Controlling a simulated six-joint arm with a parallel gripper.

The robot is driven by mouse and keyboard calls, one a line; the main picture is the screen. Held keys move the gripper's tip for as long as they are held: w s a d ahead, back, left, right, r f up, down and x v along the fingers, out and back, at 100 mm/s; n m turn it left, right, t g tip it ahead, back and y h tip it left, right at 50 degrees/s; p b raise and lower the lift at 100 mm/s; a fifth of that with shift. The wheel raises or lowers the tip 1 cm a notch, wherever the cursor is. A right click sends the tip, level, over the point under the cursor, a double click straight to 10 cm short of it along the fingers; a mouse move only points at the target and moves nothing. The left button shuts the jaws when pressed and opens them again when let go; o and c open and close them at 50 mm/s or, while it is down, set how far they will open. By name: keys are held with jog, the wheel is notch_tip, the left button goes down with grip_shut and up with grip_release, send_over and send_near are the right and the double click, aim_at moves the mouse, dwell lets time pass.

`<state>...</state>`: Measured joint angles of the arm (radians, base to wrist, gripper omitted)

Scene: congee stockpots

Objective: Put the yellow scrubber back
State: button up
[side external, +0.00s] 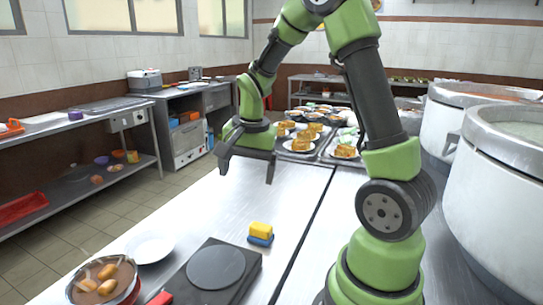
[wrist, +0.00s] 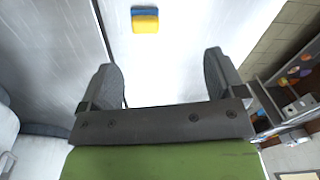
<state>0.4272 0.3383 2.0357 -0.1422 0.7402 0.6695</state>
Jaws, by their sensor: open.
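The yellow scrubber (side external: 261,229) is a small block on the steel counter, right up against a flat blue piece (side external: 260,241); it looks to rest on that piece. In the wrist view the scrubber (wrist: 145,25) lies near the top edge, with the blue piece (wrist: 145,11) showing along its far side. My gripper (side external: 247,172) is open and empty, pointing down above the counter, well apart from the scrubber. In the wrist view my gripper (wrist: 160,78) has its two dark fingers spread wide, with bare counter between them.
A black hot plate (side external: 216,268), a white plate (side external: 150,248) and a pan of food (side external: 103,280) stand at the front left. Trays of food plates (side external: 300,146) lie behind my gripper. Large stockpots (side external: 505,170) stand at right.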

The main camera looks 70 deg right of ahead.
jog(key=s+a+r+n+t+y, duration=0.2)
jog(key=s+a+r+n+t, duration=0.3)
jog(key=s+a+r+n, duration=0.6)
jog(key=shift+s+a+r+t, duration=0.3)
jog(key=shift+s+a+r, duration=0.2)
jog(key=shift+a, duration=1.15)
